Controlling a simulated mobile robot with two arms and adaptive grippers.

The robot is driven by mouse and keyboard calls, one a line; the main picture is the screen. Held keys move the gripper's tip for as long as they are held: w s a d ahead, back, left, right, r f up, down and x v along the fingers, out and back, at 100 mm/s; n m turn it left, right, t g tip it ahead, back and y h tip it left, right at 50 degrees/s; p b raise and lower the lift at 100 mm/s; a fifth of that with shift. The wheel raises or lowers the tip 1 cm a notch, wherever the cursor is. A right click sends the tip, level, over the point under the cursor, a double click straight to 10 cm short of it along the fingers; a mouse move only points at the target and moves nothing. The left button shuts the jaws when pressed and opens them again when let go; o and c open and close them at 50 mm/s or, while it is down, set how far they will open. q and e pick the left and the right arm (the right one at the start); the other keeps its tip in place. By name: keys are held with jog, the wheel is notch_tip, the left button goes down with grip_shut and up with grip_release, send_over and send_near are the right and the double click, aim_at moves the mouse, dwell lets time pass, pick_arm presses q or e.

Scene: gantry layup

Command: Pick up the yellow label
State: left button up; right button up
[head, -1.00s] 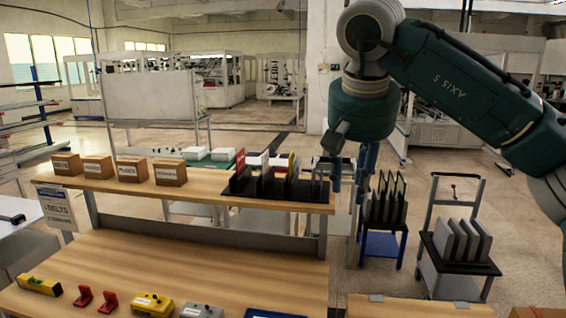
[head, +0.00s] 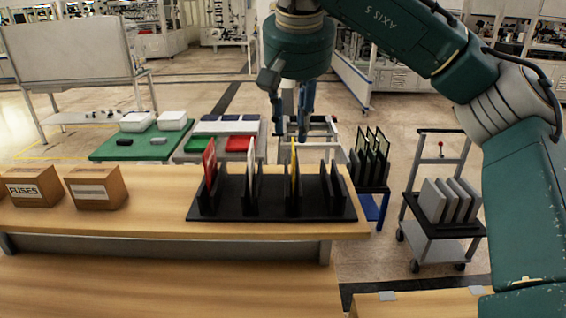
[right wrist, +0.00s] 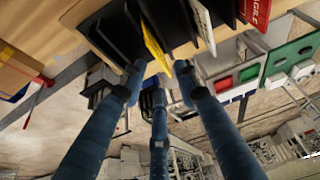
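The yellow label (head: 294,166) is a thin upright plate in a slot of the black rack (head: 272,216) on the raised wooden shelf. In the right wrist view the yellow label (right wrist: 155,47) shows beyond the fingertips, between a black divider and a white label (right wrist: 189,15). My right gripper (head: 303,128) appears above and behind the rack in the head view. In the right wrist view my right gripper (right wrist: 159,72) has its blue fingers spread apart with nothing between them. The yellow label stands apart from the fingers. My left gripper is in neither current view.
The rack also holds a red label (head: 209,165) and a white label (head: 252,170), with black dividers between. Cardboard boxes (head: 97,188) stand left on the shelf. Behind it are a green table (head: 110,152) and a blue cart (head: 371,205). The shelf is clear between boxes and rack.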

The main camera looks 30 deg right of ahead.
aim_at(293, 171)
jog(key=p+x, duration=0.1)
jog(key=x, duration=0.2)
jog(key=p+x, duration=0.1)
jog(key=x, duration=0.2)
jog(key=p+x, duration=0.1)
jog(key=x, duration=0.2)
jog(key=shift+s+d+f, duration=0.15)
jog(key=shift+s+f, duration=0.1)
jog(key=shift+f, duration=0.2)
grip_shut()
